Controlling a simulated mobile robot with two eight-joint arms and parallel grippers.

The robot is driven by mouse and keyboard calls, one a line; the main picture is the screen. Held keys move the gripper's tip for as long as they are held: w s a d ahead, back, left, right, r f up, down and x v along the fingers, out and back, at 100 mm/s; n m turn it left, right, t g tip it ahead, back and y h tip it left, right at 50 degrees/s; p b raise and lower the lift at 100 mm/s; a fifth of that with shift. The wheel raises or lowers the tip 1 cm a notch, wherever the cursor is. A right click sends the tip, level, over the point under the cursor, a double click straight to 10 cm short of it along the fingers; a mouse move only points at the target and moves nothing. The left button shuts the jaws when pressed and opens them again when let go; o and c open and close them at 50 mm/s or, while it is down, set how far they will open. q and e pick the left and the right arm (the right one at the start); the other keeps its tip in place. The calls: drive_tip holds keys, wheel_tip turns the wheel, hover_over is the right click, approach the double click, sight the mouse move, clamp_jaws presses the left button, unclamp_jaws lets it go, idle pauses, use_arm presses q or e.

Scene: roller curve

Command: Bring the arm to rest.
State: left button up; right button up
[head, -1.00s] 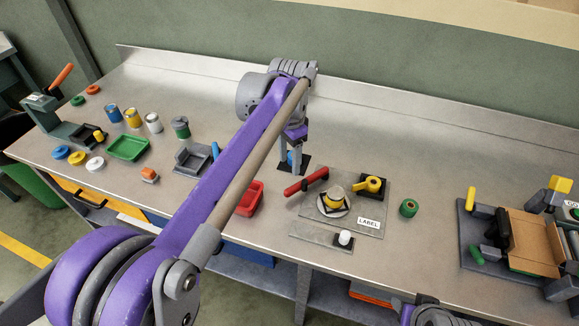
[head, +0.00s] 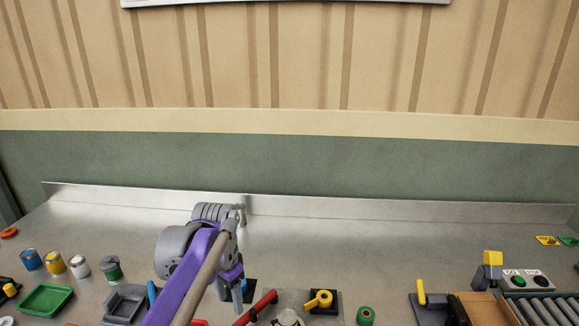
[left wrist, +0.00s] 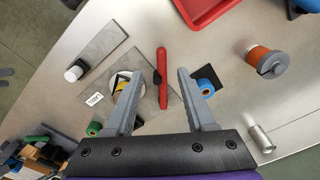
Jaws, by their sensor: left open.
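My left arm reaches in from the bottom of the head view, and its gripper (head: 238,297) points down over the bench beside a black square pad (head: 250,291). In the left wrist view the two grey fingers (left wrist: 160,72) are spread apart with nothing between their tips. The red-handled tool (left wrist: 163,78) shows beyond the gap, and a blue roll (left wrist: 207,77) on the black pad shows just right of the right finger. Whether the fingers touch anything is hard to tell. My right gripper is in neither current view.
The steel bench (head: 330,235) has a raised back edge (head: 330,207). Paint cans (head: 80,266) and a green tray (head: 46,299) stand at left. A yellow-handled part (head: 320,299) and green roll (head: 366,315) lie right of the gripper. A button box (head: 526,281) stands at far right.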

use_arm(q)
drive_tip(key=s+a+f+n+t, duration=0.1)
drive_tip(key=s+f+n+t, duration=0.1)
drive_tip(key=s+f, duration=0.4)
drive_tip(key=s+f+n+t, duration=0.2)
drive_tip(key=s+f+n, duration=0.2)
drive_tip(key=s, duration=1)
wheel_tip(320, 180, down, 2)
drive_tip(key=shift+s+a+f+n+t, duration=0.15)
drive_tip(key=shift+s+a+n+t, duration=0.25)
